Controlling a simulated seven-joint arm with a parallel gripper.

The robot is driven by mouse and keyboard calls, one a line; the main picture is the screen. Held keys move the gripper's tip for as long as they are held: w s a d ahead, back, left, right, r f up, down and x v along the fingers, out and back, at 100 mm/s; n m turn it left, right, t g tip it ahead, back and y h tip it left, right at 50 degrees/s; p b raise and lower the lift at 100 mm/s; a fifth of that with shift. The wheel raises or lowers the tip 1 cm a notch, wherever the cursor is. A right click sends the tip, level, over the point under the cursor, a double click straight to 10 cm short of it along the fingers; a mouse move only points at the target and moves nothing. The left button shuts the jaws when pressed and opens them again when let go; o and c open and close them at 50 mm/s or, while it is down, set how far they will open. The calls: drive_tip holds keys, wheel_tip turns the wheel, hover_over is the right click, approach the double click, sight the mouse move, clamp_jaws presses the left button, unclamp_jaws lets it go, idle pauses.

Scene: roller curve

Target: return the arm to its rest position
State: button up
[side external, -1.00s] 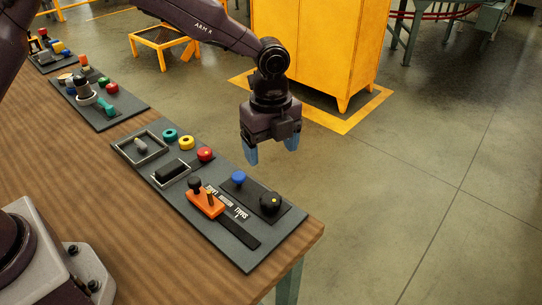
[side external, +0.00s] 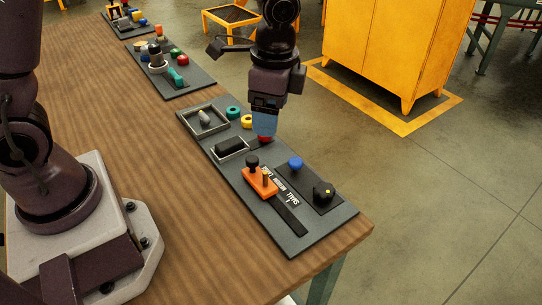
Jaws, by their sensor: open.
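My gripper (side external: 264,122) hangs with its blue fingers pointing down over the nearest control panel (side external: 228,183). The fingers overlap each other in this view and nothing shows held between them. The fingertips appear just above or in front of the red button (side external: 264,138), which is partly hidden; I cannot tell whether they touch it. My arm's base (side external: 85,215) stands on the wooden table at the lower left.
The panel carries an orange slider (side external: 260,181), a blue button (side external: 296,163), a black knob (side external: 324,192), and yellow and teal rings (side external: 233,111). More panels (side external: 170,70) lie further back. A yellow cabinet (side external: 390,45) stands on the floor behind.

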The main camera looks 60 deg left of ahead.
drive_tip(key=s+a+r+n+t, duration=0.3)
drive_tip(key=s+r+n, duration=0.1)
drive_tip(key=s+r, duration=0.2)
drive_tip(key=s+a+r+n+t, duration=0.2)
drive_tip(key=s+a+r+n, duration=0.2)
drive_tip(key=s, duration=0.5)
wheel_tip(320, 180, up, 3)
drive_tip(key=shift+s+a+f+n+t+h, duration=0.2)
drive_tip(key=shift+s+n+t+h, duration=0.15)
drive_tip(key=shift+n, duration=0.45)
